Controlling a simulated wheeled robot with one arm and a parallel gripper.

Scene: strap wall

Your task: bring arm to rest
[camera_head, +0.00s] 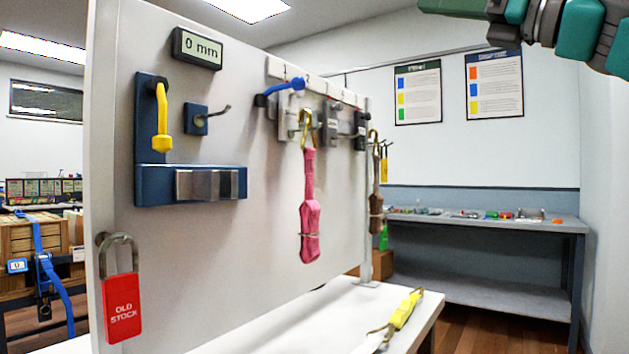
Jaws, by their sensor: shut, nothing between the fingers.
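Part of my arm (580,28), with teal and dark grey links, crosses the top right corner, high in front of the far wall. It touches nothing that I can see. The fingers of my gripper do not show, so the gripper is outside the picture. The white strap wall panel (235,120) stands at the left and middle, well apart from the arm. A pink strap (310,205) hangs from a hook on it, and a brown strap (376,195) hangs near its far edge. A yellow strap (404,311) lies on the white table (330,318) below.
A blue fixture (150,190) with a yellow hook sits under a "0 mm" display (197,47). A grey bench (490,222) with small items stands at the back right. The space under the arm looks clear.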

